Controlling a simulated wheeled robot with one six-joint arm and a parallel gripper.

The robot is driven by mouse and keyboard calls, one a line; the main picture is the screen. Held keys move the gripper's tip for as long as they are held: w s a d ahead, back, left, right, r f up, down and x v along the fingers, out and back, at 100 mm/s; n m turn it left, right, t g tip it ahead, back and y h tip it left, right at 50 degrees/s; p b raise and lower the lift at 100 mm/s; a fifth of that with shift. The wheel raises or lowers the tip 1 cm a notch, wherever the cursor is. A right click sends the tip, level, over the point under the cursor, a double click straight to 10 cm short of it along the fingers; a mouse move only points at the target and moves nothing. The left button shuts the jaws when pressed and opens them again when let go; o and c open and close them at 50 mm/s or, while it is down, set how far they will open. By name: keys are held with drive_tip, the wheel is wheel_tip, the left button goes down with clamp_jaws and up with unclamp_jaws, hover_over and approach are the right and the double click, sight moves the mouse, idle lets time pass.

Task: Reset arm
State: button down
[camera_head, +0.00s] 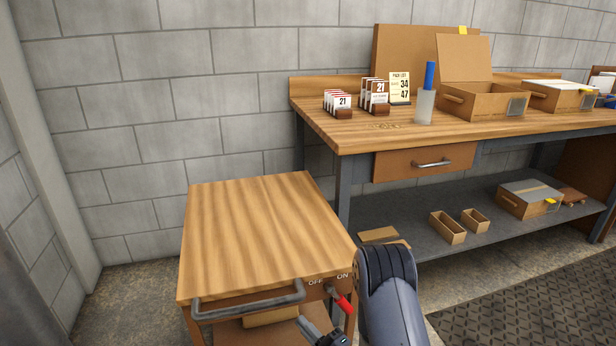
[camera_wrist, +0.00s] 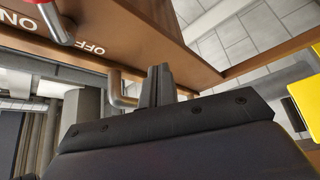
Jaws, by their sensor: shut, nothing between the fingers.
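My gripper (camera_head: 304,322) is low in the head view, in front of the wooden cart (camera_head: 262,235) and left of my arm. In the wrist view its two fingers (camera_wrist: 157,84) are together with nothing between them. A red-tipped lever (camera_head: 341,301) on the cart's front, under the OFF and ON labels, is right of and above my gripper. In the wrist view the lever (camera_wrist: 58,22) is at the upper left, apart from the fingers. The cart's grey handle (camera_head: 250,303) is left of the gripper; in the wrist view the handle (camera_wrist: 118,92) appears close behind the fingers.
The cart top is bare. A dark mat (camera_head: 540,300) lies on the floor.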

drive_tip(key=shift+v, duration=2.55)
